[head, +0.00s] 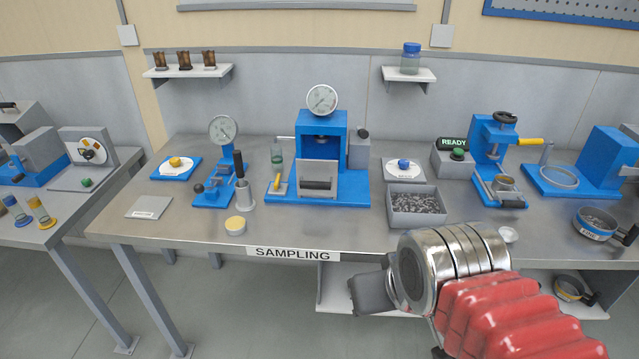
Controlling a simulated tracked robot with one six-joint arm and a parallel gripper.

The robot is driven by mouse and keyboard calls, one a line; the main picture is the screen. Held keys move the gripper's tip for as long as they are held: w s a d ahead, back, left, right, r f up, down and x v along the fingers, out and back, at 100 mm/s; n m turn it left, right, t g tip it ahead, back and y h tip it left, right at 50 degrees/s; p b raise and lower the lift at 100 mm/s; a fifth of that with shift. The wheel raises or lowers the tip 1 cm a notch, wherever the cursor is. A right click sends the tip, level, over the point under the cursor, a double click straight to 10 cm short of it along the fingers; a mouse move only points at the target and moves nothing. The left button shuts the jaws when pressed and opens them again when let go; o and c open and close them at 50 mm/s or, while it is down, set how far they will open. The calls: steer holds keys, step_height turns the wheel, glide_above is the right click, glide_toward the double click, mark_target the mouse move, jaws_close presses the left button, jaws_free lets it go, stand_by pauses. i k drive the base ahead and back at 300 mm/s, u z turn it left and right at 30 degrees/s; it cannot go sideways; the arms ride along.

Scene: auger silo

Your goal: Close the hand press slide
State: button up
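A blue press (487,140) stands at the right of the bench, with a black knob on top and a yellow-ended lever (530,142) reaching right. It looks like the hand press. At its foot a metal cup (504,184) sits on a slide (513,203) that sticks out toward the bench's front edge, clear of the press column. My gripper (362,293) is in front of the bench, left of and below this press, touching nothing that I can see. Its grey fingers point left, seen from the side, so their gap is hidden.
A larger blue press (319,130) with a gauge stands mid-bench. A pan (597,223) is at right.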

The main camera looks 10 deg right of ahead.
mark_target(318, 178)
steer(key=u, duration=0.15)
steer(key=i, duration=1)
steer(key=u, duration=0.2)
steer(key=k, duration=0.7)
steer(key=u, duration=0.45)
steer(key=k, duration=0.65)
steer(key=u, duration=0.45)
steer(key=i, duration=1.45)
steer(key=z, duration=0.6)
